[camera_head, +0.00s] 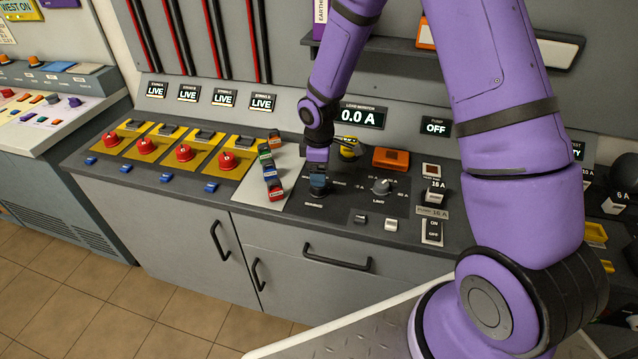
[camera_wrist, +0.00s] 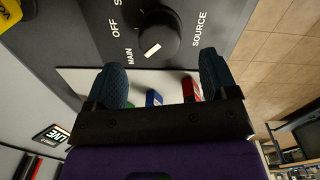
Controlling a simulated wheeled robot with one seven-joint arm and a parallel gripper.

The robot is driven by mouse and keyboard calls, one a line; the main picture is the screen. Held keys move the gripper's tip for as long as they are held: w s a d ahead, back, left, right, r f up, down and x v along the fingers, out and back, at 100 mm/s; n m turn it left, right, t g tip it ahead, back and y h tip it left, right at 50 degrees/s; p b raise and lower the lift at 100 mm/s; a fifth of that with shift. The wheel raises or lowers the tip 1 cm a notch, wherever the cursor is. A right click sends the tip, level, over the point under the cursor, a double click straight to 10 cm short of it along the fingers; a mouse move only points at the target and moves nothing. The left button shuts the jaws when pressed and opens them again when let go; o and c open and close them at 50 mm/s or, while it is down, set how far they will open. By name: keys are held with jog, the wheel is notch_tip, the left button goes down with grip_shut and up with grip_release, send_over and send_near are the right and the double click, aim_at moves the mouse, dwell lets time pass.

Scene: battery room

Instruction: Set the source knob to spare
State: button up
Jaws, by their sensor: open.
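The source knob (camera_wrist: 158,35) is a round black dial with a white pointer mark, seen at the top of the wrist view. Its labels MAIN, OFF and a cut-off word starting with S run along its left side; SOURCE is printed to its right. The white mark lies on the side nearest MAIN. My gripper (camera_wrist: 162,76) is open and empty, with its two blue ribbed fingers apart and the knob showing beyond the gap between them. In the head view my gripper (camera_head: 318,183) is over the source label and mostly hides the knob.
A limit knob (camera_head: 381,187) is to the right, below an orange block (camera_head: 390,158). A yellow part (camera_head: 349,147) stands just behind my gripper. Coloured tags (camera_head: 271,172) lie on the white strip to the left, beside several red buttons. A handle (camera_head: 337,257) juts from the cabinet front.

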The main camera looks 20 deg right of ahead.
aim_at(318, 193)
notch_tip(318, 193, down, 6)
jog(key=shift+r, duration=0.1)
dwell(0.4)
jog(key=c, duration=0.9)
